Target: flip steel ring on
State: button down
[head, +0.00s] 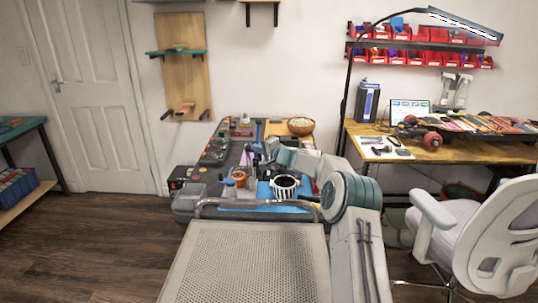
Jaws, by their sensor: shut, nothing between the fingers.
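I cannot make out a steel ring or a switch among the small things on the cluttered workbench (222,190) in the head view. A black-and-white striped round object (285,187) stands on the blue mat (262,206), close to my arm. An orange round object (240,178) is to its left. My grey-green arm reaches from the right over the bench and covers part of it. I cannot pick out my gripper's fingers; they seem hidden behind the arm or among the clutter.
A wooden bowl (301,126) stands at the bench's back right. A grey case (187,203) is at the bench's left side. A white office chair (485,235) and a second wooden desk (450,151) are on the right. The floor (90,240) at left is clear.

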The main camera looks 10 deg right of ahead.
aim_at(247, 157)
jog(key=a+p, duration=0.1)
jog(key=a+n+g+h+p, duration=0.1)
jog(key=a, duration=0.1)
jog(key=a+r+n+h+p, duration=0.1)
jog(key=p, duration=0.1)
jog(key=shift+w+a+g, duration=0.15)
jog(key=shift+w+g, duration=0.25)
jog(key=w+a+f+n+g+h+p, duration=0.2)
jog(key=a+f+n+h+p, duration=0.1)
jog(key=a+f, duration=0.5)
jog(key=shift+a+f+h+p, duration=0.4)
jog(key=shift+a+h+p, duration=0.4)
jog(key=shift+a+p, duration=0.25)
jog(key=shift+a+f, duration=0.1)
jog(key=shift+f, duration=0.05)
jog(key=s+r, duration=0.3)
jog(key=r, duration=0.3)
jog(key=s+a+r+b, duration=0.1)
jog(key=s+r, duration=0.3)
jog(key=r, duration=0.1)
jog(key=shift+r, duration=0.35)
